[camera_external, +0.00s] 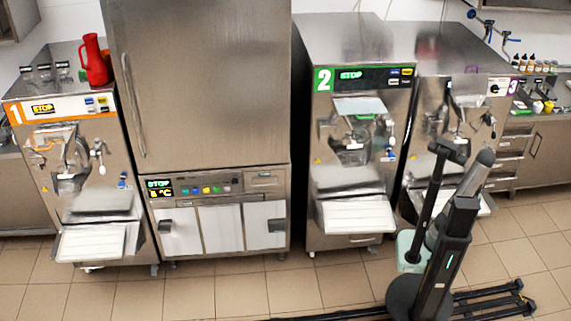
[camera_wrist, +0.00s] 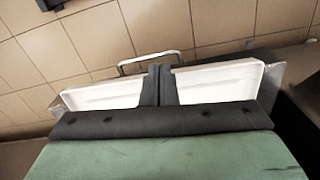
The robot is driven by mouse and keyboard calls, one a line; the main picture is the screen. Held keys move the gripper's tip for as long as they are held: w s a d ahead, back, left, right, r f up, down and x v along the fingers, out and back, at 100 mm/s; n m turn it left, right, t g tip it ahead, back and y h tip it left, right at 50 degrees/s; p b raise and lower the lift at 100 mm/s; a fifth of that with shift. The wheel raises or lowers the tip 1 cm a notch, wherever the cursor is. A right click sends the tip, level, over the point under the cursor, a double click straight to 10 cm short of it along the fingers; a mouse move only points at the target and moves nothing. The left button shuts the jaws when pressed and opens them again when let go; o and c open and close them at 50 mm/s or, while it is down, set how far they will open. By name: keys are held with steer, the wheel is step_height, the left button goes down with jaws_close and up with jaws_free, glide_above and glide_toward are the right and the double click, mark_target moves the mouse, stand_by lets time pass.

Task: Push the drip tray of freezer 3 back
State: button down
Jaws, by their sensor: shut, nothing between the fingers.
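Freezer 3 (camera_external: 459,75) stands at the right in the external view, partly behind my arm. Its white drip tray (camera_external: 486,205) shows low on its front, with the middle hidden by my arm. In the wrist view the white tray (camera_wrist: 218,82) lies across the picture beyond my gripper, with a metal handle (camera_wrist: 150,60) past it. My gripper (camera_wrist: 157,72) is shut and empty, its dark fingers in front of the tray's middle. Whether they touch it I cannot tell. In the external view its pale green hand shows low before freezer 3; the fingertips are hidden.
Freezer 2 (camera_external: 350,130) with its own white tray (camera_external: 357,215) stands just left of freezer 3. A tall steel cabinet (camera_external: 205,90) and freezer 1 (camera_external: 65,140) stand further left. A counter (camera_external: 537,150) is at the right. The tiled floor (camera_external: 240,295) in front is mostly clear.

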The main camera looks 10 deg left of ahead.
steer(key=shift+w+a+f+b, duration=0.1)
steer(key=shift+w+f+b, duration=0.6)
steer(key=shift+f, duration=1)
steer(key=shift+w+a+f+b, duration=0.1)
steer(key=shift+w+f+b, duration=0.55)
steer(key=shift+f, duration=1)
steer(key=shift+w+a+f+b, duration=0.1)
steer(key=shift+w+f+b, duration=0.6)
steer(key=shift+f, duration=1)
steer(key=w, duration=0.5)
steer(key=shift+w+a+p, duration=0.25)
steer(key=shift+w+p, duration=0.1)
steer(key=shift+w, duration=0.05)
